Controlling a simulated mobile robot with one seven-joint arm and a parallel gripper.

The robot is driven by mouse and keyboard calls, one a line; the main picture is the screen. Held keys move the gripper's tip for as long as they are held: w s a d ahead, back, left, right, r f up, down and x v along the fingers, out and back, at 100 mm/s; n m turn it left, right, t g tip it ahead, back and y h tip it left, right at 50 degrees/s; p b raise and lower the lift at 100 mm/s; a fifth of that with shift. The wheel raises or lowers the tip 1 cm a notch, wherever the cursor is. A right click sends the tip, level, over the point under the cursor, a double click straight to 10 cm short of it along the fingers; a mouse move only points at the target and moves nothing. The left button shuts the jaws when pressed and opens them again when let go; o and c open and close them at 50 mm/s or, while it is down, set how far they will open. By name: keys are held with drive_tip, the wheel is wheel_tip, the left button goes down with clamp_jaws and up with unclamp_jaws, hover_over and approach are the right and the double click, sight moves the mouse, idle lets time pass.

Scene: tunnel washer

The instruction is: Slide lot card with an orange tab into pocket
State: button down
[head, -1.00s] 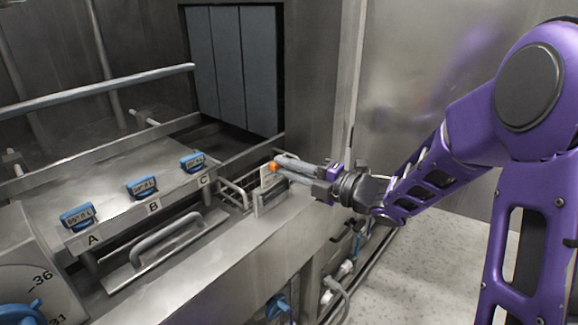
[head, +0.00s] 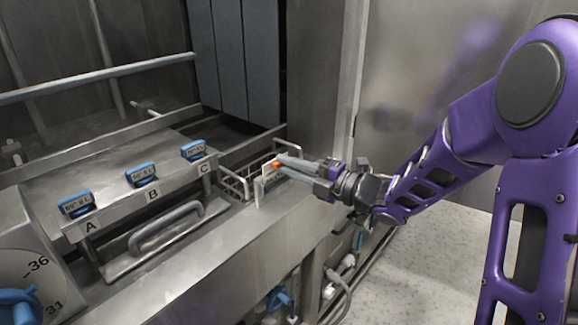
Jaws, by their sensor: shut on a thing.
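My gripper (head: 281,167) reaches in from the right in the head view and is shut on the lot card (head: 268,172). The card is pale, with a small orange tab (head: 276,163) at the fingertips. The card is upright, at a small wire rack (head: 235,185) on the steel ledge. A pale upright plate at the rack's right end, which may be the pocket (head: 259,190), is just below the card. I cannot tell whether the card's lower edge is inside it.
Blue-framed displays stand above labels A (head: 76,204), B (head: 141,174) and C (head: 193,150) to the left. A grey bar handle (head: 165,228) lies in front of them. A steel wall (head: 325,80) rises behind my gripper. The front ledge (head: 200,265) is clear.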

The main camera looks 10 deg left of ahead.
drive_tip(key=shift+f, duration=0.2)
drive_tip(key=shift+f, duration=0.25)
drive_tip(key=shift+f, duration=0.45)
idle(0.4)
idle(0.4)
drive_tip(key=c, duration=0.8)
unclamp_jaws()
drive_tip(key=shift+o, duration=0.2)
drive_tip(key=shift+s+d+f, duration=0.1)
drive_tip(key=shift+d+f, duration=0.1)
